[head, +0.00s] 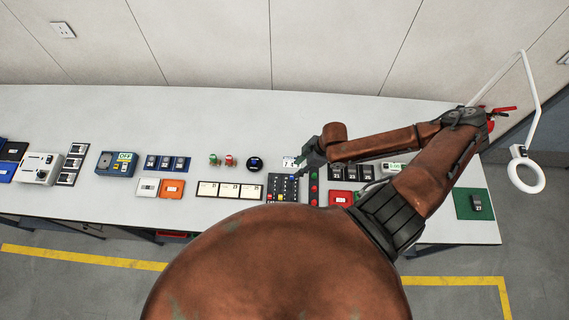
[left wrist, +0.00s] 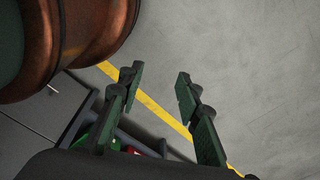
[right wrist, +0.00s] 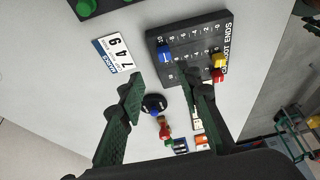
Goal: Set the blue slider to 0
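The slider panel (head: 283,187) is a dark box with marked slots on the table, left of my right gripper in the head view. In the right wrist view the panel (right wrist: 190,48) carries a blue slider knob (right wrist: 164,53) near its left end and yellow (right wrist: 217,60) and red (right wrist: 219,76) knobs at its right end. My left gripper (left wrist: 157,80) is open and empty above the floor.
A white number card (right wrist: 113,55) lies beside the panel. A round dark button (head: 255,164) and green and red valves (head: 230,160) stand to its left. A strip with red lights (head: 314,188) and a red box (head: 341,198) are on its right. Table is clear behind.

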